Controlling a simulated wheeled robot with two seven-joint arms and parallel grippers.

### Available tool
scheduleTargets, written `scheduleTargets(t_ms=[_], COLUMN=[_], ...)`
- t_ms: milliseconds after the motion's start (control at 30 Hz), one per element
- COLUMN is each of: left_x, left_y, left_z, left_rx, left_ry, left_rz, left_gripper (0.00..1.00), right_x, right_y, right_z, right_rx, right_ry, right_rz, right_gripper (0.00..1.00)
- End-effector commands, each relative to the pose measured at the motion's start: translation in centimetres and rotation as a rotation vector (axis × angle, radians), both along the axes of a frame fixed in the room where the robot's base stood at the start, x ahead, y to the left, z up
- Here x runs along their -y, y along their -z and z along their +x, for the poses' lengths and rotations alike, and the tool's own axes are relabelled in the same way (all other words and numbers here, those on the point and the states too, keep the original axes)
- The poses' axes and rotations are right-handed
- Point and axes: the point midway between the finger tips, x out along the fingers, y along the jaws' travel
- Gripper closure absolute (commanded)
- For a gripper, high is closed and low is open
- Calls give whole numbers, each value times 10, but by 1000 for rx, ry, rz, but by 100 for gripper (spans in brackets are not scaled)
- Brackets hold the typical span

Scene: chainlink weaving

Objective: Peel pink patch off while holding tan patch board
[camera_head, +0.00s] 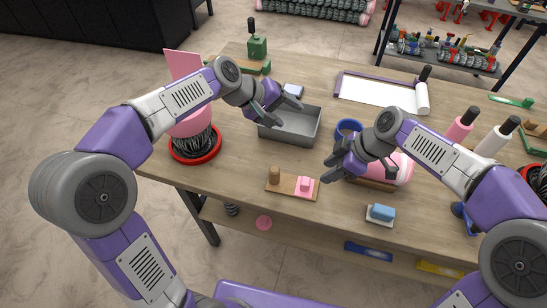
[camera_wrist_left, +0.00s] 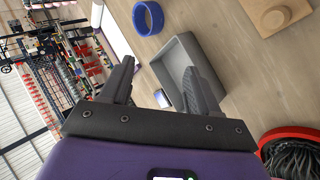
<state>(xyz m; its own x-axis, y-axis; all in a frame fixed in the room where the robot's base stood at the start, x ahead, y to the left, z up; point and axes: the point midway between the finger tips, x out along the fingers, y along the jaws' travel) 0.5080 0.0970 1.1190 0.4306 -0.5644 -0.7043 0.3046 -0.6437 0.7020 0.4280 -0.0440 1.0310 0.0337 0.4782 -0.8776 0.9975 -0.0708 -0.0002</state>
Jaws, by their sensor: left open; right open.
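The tan patch board (camera_head: 285,188) lies flat near the table's front edge. A brown knob (camera_head: 275,174) stands at its left end, and the pink patch (camera_head: 304,187) with a raised pink grip sits on its right end. In the left wrist view the board (camera_wrist_left: 258,8) is cut off at the top right. My left gripper (camera_head: 289,98) is open and empty above the grey tray, behind and apart from the board; it also shows in the left wrist view (camera_wrist_left: 160,75). My right gripper (camera_head: 333,170) is open, just right of the pink patch and apart from it.
The grey metal tray (camera_head: 291,127) stands behind the board. A blue ring (camera_head: 348,127) and a pink roll (camera_head: 402,167) are by my right arm. A blue-handled block (camera_head: 380,214) lies at front right. A red-rimmed bowl of wire (camera_head: 195,144) stands at left.

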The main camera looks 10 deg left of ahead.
Motion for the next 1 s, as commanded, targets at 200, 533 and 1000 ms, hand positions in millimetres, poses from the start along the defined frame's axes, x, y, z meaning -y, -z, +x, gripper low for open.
scheduleTargets(t_ms=[200,533,1000], left_x=[16,-5,-10], left_y=[61,97,147], left_z=[-47,-77,-80], left_rx=[-71,-146,-159], left_ry=[436,830,878], left_rz=[377,754,803], left_gripper=[39,39,39], right_x=[0,0,0], right_y=[0,0,0], right_z=[0,0,0], right_rx=[0,0,0], right_ry=[0,0,0], right_rz=[0,0,0], right_gripper=[57,57,57])
